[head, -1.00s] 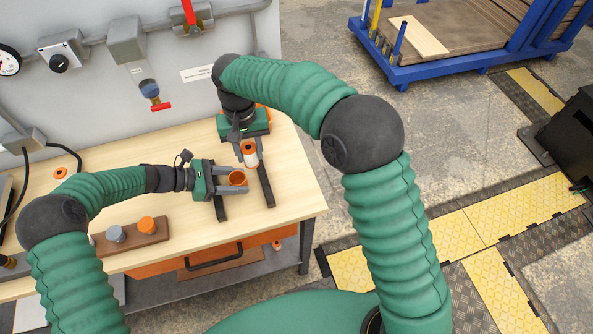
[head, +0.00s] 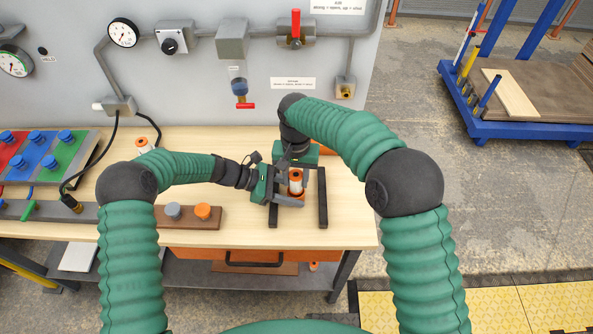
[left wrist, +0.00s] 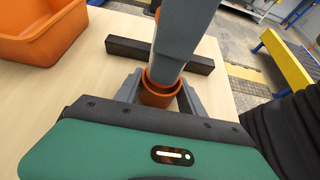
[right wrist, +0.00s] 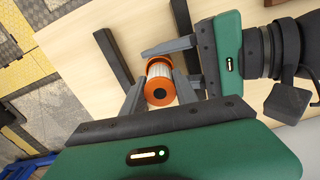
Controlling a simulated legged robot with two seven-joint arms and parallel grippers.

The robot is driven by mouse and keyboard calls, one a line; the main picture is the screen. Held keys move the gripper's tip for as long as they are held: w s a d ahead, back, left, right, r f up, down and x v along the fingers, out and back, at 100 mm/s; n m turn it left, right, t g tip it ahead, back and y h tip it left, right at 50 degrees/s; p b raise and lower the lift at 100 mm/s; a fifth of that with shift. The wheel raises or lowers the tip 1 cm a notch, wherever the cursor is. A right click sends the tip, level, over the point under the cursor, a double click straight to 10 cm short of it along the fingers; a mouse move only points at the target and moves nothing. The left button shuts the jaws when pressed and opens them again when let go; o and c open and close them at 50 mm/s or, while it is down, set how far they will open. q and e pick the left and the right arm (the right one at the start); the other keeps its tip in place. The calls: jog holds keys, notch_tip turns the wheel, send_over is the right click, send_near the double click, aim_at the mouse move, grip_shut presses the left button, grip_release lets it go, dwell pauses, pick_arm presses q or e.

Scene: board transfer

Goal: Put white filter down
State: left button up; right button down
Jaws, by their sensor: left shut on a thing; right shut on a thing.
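The white filter (head: 296,185) has orange ends and stands about upright in the head view. My right gripper (head: 297,176) is shut on it; the right wrist view shows the filter (right wrist: 160,71) between its fingers. My left gripper (head: 286,194) is shut on an orange cup (head: 294,202), which also shows in the left wrist view (left wrist: 157,97). The filter's lower end is at the cup's mouth; how deep it sits is hidden. In the left wrist view a right gripper finger covers most of the filter.
Two dark bars (head: 323,198) lie on the wooden bench (head: 350,225), on either side of the grippers. A brown block (head: 187,217) with grey and orange pieces is left. An orange bin (left wrist: 40,35) stands behind.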

aim_at(297, 174)
pick_arm(q)
jog(key=shift+d, duration=0.1)
pick_arm(e)
jog(key=shift+d+f, duration=0.1)
jog(key=c, duration=0.9)
grip_release()
notch_tip(297, 174, up, 7)
jog(key=shift+r, duration=0.1)
pick_arm(q)
jog(key=o, duration=1.1)
jog(key=shift+c, duration=0.2)
